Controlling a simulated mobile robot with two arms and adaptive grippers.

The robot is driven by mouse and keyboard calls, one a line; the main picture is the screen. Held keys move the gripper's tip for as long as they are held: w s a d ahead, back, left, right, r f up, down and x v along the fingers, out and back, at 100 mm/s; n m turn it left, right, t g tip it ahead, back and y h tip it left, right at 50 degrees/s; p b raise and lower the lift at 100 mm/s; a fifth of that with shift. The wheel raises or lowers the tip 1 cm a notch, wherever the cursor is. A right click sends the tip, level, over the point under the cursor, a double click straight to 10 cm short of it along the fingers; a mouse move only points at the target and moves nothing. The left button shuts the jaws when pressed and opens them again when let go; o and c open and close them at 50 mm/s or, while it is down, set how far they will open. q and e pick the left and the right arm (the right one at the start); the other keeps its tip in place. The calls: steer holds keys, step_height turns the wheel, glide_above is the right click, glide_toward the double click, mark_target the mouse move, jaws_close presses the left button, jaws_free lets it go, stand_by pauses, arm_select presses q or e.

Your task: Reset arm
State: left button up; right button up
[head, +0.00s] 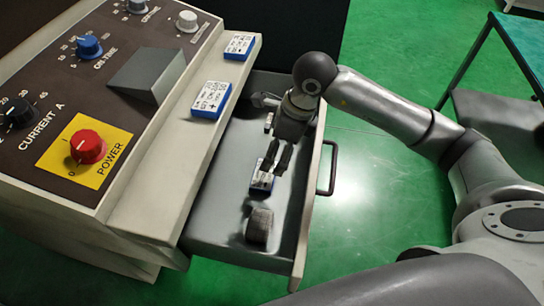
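My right arm comes in from the right and bends down over an open grey drawer (218,222). My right gripper (273,166) points down into the drawer, its two dark fingers apart with a gap between them. A small blue and white box (262,181) lies in the drawer just beyond the fingertips, partly covered by them. I cannot tell whether the fingers touch it. My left gripper is not in view.
Two blue and white boxes (211,99) (239,46) lie on the machine's ledge. The control panel (125,37) has knobs, including a red power knob (88,147). The drawer handle (333,168) sticks out right over green floor.

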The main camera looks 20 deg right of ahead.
steer(key=shift+s+d+r, duration=0.1)
steer(key=shift+r, duration=0.3)
